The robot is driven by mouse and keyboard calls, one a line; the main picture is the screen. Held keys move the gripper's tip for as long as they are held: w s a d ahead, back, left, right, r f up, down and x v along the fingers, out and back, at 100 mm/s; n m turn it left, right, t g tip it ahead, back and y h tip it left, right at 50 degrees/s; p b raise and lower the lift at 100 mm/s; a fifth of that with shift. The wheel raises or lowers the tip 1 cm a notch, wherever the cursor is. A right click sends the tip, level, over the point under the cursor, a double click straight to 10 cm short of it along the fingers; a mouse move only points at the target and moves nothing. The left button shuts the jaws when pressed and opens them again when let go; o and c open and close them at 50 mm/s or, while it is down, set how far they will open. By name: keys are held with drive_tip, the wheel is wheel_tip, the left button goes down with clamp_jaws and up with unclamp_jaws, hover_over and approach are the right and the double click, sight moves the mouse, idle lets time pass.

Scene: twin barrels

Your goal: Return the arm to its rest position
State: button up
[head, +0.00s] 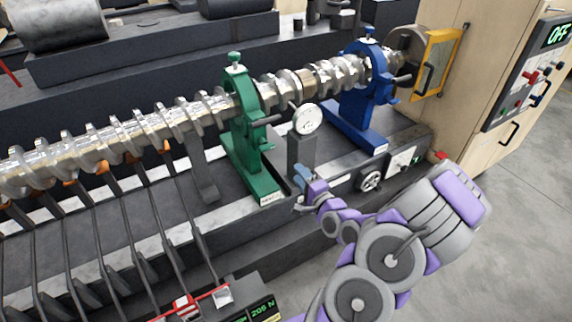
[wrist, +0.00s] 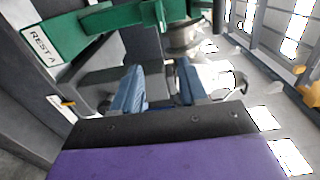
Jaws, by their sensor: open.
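My gripper (head: 301,181) is at the end of my purple and grey arm, in front of the machine bed between the green rest and the blue rest. In the wrist view its two blue fingers (wrist: 160,92) stand apart with nothing held between them. The arm reaches up from the lower middle of the head view and is bent. The green rest (head: 245,130), labelled REST A in the wrist view, is just left of and behind the gripper. I cannot tell the exact gap between them.
A dial gauge (head: 307,119) stands on a grey block close behind the gripper. A control panel (head: 530,75) reads OFF. Floor (head: 520,220) is free at right.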

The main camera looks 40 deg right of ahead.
drive_tip(key=w+a+f+n+g+y+b, duration=0.1)
drive_tip(key=a+f+n+g+y+b, duration=0.25)
drive_tip(key=a+n+g, duration=0.8)
drive_tip(key=s+a+r+n+g+b, duration=0.1)
drive_tip(key=s+a+r+n+g, duration=0.3)
drive_tip(key=s+a, duration=0.8)
drive_tip(key=s+a+r+n+g+b, duration=0.1)
drive_tip(key=s+a+r+n+g, duration=0.2)
drive_tip(key=s+a, duration=0.8)
drive_tip(key=s+r+n+y, duration=0.1)
drive_tip(key=s+r+n, duration=0.1)
drive_tip(key=s, duration=0.1)
drive_tip(key=shift+a+r+g, duration=0.35)
drive_tip(key=shift+a+r, duration=0.05)
drive_tip(key=shift+s+n, duration=0.1)
drive_tip(key=shift+n, duration=0.15)
